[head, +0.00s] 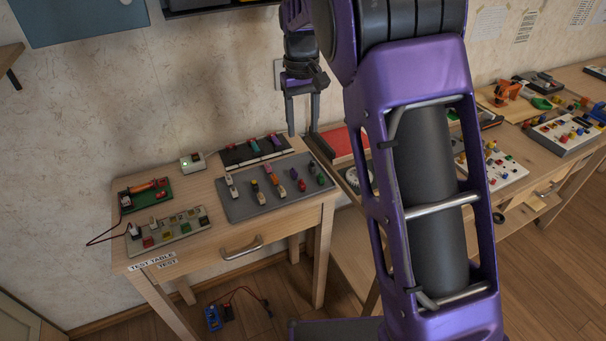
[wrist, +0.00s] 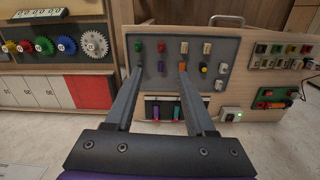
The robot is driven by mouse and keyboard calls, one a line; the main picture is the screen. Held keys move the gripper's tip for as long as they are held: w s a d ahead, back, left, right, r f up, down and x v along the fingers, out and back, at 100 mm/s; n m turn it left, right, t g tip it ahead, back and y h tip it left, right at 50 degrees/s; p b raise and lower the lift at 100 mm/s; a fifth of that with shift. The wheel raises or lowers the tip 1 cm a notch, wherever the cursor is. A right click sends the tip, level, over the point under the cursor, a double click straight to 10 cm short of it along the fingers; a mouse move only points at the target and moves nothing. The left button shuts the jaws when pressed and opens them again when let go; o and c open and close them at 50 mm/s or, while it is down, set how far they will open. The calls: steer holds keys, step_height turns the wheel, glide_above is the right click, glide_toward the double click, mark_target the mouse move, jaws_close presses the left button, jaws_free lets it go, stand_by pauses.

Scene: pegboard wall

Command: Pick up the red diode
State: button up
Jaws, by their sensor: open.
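A grey tray (head: 240,212) on the test table holds several small coloured parts. A small red part (head: 301,185) stands in its front row, next to a green one at the right end; it looks like the red diode, but I cannot be certain at this size. It seems to match the reddish part (wrist: 161,47) in the wrist view, just beyond and between my fingertips. My gripper (head: 301,130) is open and empty, pointing down above the tray's back right side. In the wrist view my gripper (wrist: 160,70) has its fingers spread over the tray, apart from the parts.
A socket board (head: 166,236), a green circuit board (head: 130,202) and a small box with a green light (head: 192,161) are at the left. A workbench (head: 535,155) with more parts stands right.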

steer(key=n+b, duration=0.1)
steer(key=b, duration=0.1)
glide_above(302, 180)
steer(key=f, duration=1.2)
steer(key=shift+w+a+f, duration=0.1)
steer(key=shift+a+f, duration=0.15)
steer(key=shift+d+f, duration=0.2)
steer(key=shift+f, duration=2.65)
jaws_close()
